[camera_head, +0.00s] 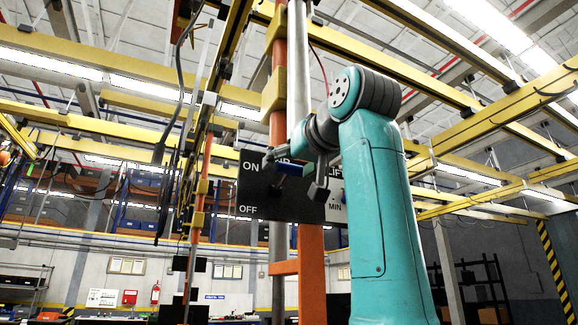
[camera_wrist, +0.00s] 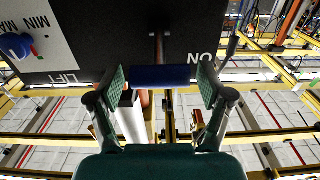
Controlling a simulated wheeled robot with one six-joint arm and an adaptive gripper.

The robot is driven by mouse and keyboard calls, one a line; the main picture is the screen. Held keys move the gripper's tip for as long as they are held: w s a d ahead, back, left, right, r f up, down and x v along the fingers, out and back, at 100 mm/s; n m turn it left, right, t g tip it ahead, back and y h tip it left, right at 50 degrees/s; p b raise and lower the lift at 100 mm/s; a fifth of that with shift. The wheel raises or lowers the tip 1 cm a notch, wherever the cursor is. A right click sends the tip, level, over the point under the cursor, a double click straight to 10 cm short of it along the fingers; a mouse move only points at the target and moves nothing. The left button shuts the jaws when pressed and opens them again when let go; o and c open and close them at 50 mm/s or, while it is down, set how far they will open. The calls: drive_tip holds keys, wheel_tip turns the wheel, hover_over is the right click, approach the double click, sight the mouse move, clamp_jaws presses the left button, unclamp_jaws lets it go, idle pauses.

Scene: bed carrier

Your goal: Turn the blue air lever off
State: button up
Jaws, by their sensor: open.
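The blue air lever (camera_wrist: 160,76) is a short blue bar on a dark control panel (camera_head: 262,192). In the wrist view it sits near the ON label, and in the head view the blue lever (camera_head: 289,168) shows at about the height of ON, above OFF. My gripper (camera_head: 293,175) is in front of the panel. In the wrist view, my gripper (camera_wrist: 162,82) has its two green-padded fingers apart, one on each side of the lever. Small gaps show between pads and lever; contact in depth cannot be told.
A blue round knob (camera_wrist: 18,45) sits on a white MIN/MAX plate beside the LIFT label. Orange upright posts (camera_head: 312,275) stand by the panel. A thin pole with hanging cables (camera_head: 170,170) is left of it. Yellow beams run overhead.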

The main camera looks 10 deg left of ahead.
clamp_jaws()
idle(0.3)
